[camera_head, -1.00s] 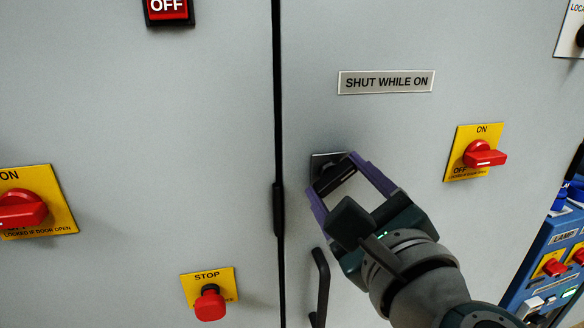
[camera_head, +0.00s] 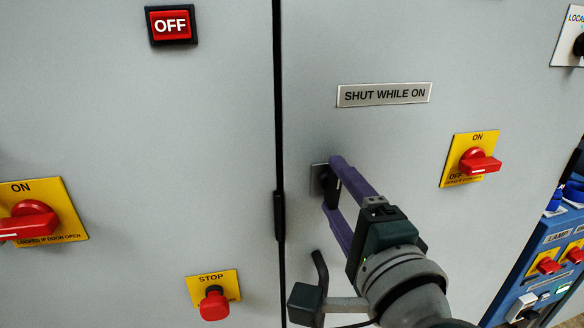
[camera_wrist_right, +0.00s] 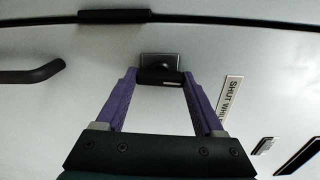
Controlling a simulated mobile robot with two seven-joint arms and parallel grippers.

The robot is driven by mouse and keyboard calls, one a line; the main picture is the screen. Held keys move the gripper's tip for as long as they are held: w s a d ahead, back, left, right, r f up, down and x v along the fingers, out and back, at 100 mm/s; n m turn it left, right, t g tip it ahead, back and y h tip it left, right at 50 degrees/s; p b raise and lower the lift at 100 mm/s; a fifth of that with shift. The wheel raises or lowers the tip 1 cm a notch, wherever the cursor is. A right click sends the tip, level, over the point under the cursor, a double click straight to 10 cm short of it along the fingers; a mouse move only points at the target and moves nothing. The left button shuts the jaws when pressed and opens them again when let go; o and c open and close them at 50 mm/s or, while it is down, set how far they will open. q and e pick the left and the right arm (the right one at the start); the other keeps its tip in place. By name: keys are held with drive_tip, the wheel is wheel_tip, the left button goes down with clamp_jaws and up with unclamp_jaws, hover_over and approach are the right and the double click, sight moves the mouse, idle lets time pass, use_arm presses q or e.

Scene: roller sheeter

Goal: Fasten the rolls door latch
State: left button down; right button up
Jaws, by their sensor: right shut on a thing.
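The latch is a black turn handle (camera_head: 329,188) on a small dark square plate (camera_head: 316,180), on the right-hand grey door (camera_head: 400,135) just right of the dark door seam. My right gripper (camera_head: 332,184) is shut on the latch handle, one finger at each end, with the handle standing nearly upright. In the right wrist view the black handle (camera_wrist_right: 160,77) sits between the purple fingertips, its plate (camera_wrist_right: 160,61) behind it. My left gripper is not in view.
A black door pull (camera_head: 319,268) is below the latch, partly hidden by my arm. A "SHUT WHILE ON" label (camera_head: 384,95) is above. A red rotary switch (camera_head: 477,161) is at right, a red stop button (camera_head: 214,304) at lower left. A black hinge-like piece (camera_head: 279,215) lies on the seam.

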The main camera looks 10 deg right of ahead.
drive_tip(key=shift+n, duration=0.5)
drive_tip(key=o, duration=1.4)
drive_tip(key=s, duration=1)
drive_tip(key=shift+d, duration=0.15)
